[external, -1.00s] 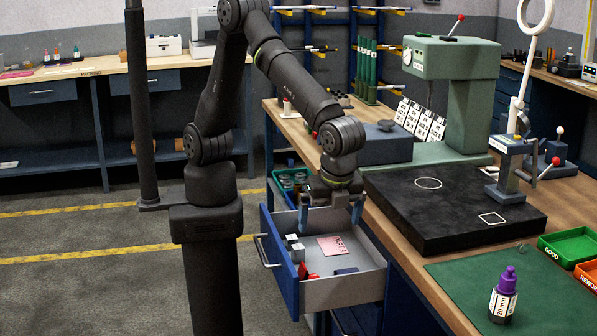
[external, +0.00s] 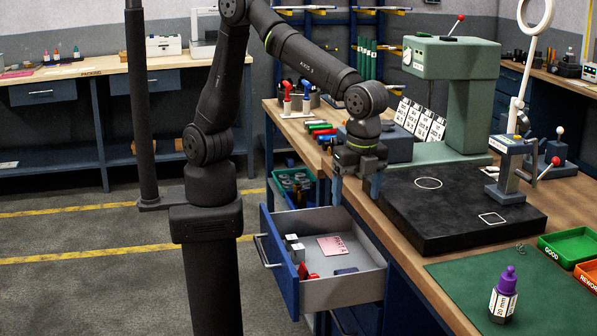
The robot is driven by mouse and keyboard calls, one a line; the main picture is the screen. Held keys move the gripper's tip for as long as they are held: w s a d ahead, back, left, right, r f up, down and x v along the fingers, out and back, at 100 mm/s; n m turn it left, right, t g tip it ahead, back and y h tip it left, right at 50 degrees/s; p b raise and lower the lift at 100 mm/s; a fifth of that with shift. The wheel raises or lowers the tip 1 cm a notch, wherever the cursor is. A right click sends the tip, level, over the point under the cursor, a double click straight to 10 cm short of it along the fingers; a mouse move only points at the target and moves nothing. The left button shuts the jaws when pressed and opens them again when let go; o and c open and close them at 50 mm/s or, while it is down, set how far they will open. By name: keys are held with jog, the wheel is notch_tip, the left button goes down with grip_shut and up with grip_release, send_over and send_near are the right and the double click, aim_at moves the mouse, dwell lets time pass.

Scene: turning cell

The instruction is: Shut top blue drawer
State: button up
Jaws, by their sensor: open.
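The top blue drawer (external: 288,275) stands pulled out from the workbench, its blue front facing left with a metal bar handle (external: 266,252). Inside lie white blocks, red pieces, a pink card (external: 333,246) and a dark flat item. My gripper (external: 356,190) is open and empty, pointing down above the back right part of the drawer, near the bench edge. It appears apart from the drawer and its handle.
A black surface plate (external: 455,212) lies on the bench right of my gripper. A green press-like machine (external: 468,100) stands behind it.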

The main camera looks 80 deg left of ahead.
jog(key=c, duration=0.7)
jog(key=shift+r, duration=0.25)
jog(key=c, duration=0.4)
notch_tip(320, 180, up, 5)
jog(key=shift+f, duration=0.15)
grip_shut()
jog(key=s+a+m+t+h, duration=0.1)
jog(key=s+a+m+t, duration=0.45)
jog(key=s, duration=0.55)
jog(key=s+a+m+t, duration=0.2)
jog(key=s+m+t, duration=0.55)
jog(key=s, duration=0.25)
jog(key=s+a+m+t+h, duration=0.1)
jog(key=s+a+m+t, duration=0.2)
jog(key=s+m+t, duration=0.6)
jog(key=n+g, duration=0.2)
jog(key=g, duration=0.2)
send_near(283, 279)
jog(key=shift+y, duration=0.4)
jog(key=w, duration=0.7)
jog(key=shift+d+f, duration=0.1)
jog(key=shift+d, duration=0.3)
